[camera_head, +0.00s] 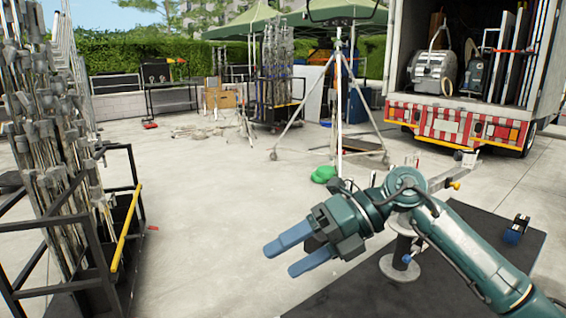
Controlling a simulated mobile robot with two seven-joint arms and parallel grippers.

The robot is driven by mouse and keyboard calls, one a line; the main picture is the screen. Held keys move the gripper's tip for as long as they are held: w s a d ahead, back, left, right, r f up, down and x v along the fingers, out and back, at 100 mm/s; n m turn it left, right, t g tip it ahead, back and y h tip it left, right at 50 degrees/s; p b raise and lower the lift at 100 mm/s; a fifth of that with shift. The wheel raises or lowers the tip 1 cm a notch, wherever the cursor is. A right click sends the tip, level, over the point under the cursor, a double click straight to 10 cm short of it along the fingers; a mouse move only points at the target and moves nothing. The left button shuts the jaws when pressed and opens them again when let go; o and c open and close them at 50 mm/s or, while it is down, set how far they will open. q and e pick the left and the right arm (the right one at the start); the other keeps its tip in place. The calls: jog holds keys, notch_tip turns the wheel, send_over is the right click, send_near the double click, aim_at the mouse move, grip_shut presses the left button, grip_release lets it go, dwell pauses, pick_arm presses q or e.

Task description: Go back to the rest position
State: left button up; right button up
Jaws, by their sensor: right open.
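My right gripper (288,250) is in the lower middle of the head view, on my teal right arm coming in from the lower right. Its two blue fingers point left and stand apart, with nothing between them. It is in the air in front of the pale concrete floor, left of a grey spool-like piece (402,262) on a dark flat surface (470,245). My left gripper is not in view.
A cart of metal stands (125,240) fills the left side. A tripod stand (339,110) and a green item (323,174) are beyond the gripper. An open truck (455,122) is at the back right. Green tents (265,22) stand behind. The concrete (200,200) at centre left is clear.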

jog(key=s+a+m+y, duration=0.2)
jog(key=a+m+y, duration=0.15)
jog(key=y, duration=0.25)
jog(key=w+d+f+m+t+h+p, duration=0.1)
jog(key=d+f+m+t+h, duration=0.35)
jog(key=m+t, duration=0.75)
jog(key=w+d+f+m+t+h+p, duration=0.15)
jog(key=d+f+m+t, duration=0.5)
jog(key=m, duration=0.95)
jog(key=s+d+f+m+g+h, duration=0.2)
jog(key=s+f+m+h, duration=0.2)
jog(key=s+f, duration=0.4)
jog(key=s+d+f+m+g+h+p, duration=0.1)
jog(key=s+d+f+m+g+h, duration=0.2)
jog(key=s+f, duration=0.5)
notch_tip(320, 180, down, 5)
jog(key=shift+r+m+h, duration=0.1)
jog(key=shift+m+h, duration=0.65)
jog(key=shift+h, duration=0.05)
jog(key=shift+s, duration=0.1)
